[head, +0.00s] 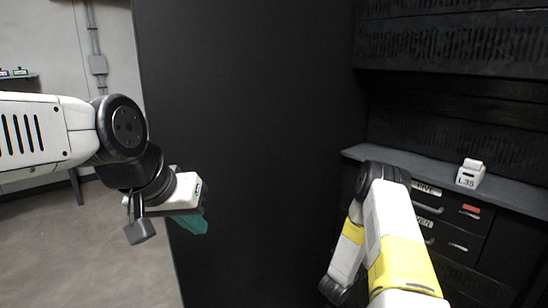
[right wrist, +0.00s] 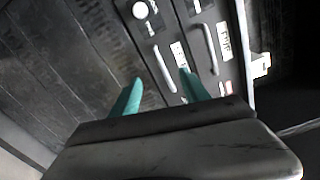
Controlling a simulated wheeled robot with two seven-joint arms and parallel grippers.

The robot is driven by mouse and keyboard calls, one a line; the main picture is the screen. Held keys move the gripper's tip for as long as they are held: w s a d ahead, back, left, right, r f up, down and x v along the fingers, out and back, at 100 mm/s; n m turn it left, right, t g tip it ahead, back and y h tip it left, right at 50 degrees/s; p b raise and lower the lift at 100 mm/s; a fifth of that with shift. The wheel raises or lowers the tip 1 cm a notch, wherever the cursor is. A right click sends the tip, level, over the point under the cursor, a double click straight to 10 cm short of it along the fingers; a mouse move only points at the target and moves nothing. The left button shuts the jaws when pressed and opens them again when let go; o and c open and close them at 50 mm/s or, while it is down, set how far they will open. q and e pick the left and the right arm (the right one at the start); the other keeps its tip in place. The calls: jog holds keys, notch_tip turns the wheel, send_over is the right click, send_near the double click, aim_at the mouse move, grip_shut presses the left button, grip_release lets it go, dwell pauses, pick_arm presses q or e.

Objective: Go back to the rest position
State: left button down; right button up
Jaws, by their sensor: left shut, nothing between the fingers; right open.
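My left gripper (head: 190,222) hangs in front of the dark panel in the head view, with its teal fingers pointing down and to the right. It is shut and empty, touching nothing I can see. My right arm comes in from the lower right of the head view, bent at its elbow, and its gripper is hidden there. In the right wrist view my right gripper (right wrist: 160,92) shows two teal fingers spread apart. It is open, with nothing between the fingers, and drawer fronts lie beyond them.
A tall dark panel (head: 250,100) fills the middle. At right, a grey shelf (head: 515,196) holds a white block labelled L35 (head: 470,175). Drawers (head: 445,240) with handles and labels sit below it. Open grey floor (head: 90,260) lies at left, with a table by the wall.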

jog(key=w+a+r+n+t+y, duration=0.1)
jog(key=w+a+r+n+y, duration=0.25)
jog(key=r, duration=0.35)
jog(key=w+a+r+n+y, duration=0.3)
jog(key=w+r, duration=0.2)
jog(key=r, duration=0.2)
jog(key=s+a+r+n+y, duration=0.3)
jog(key=a+r+n, duration=0.1)
jog(key=a+r, duration=0.15)
jog(key=s+a+r+n+y, duration=0.25)
jog(key=a+r+n, duration=0.2)
jog(key=r, duration=0.25)
jog(key=s+a+r+n+g+y, duration=0.2)
jog(key=s+a+r+n, duration=0.15)
jog(key=s, duration=0.35)
jog(key=s+a+r+n+g+y, duration=0.1)
jog(key=s+a+r+n+y, duration=0.1)
jog(key=s+r+n, duration=0.45)
jog(key=s+f+n+g, duration=0.3)
jog(key=s+n, duration=0.2)
jog(key=s, duration=1.4)
jog(key=shift+s+n, duration=0.35)
jog(key=shift+n, duration=0.05)
jog(key=shift+f, duration=0.1)
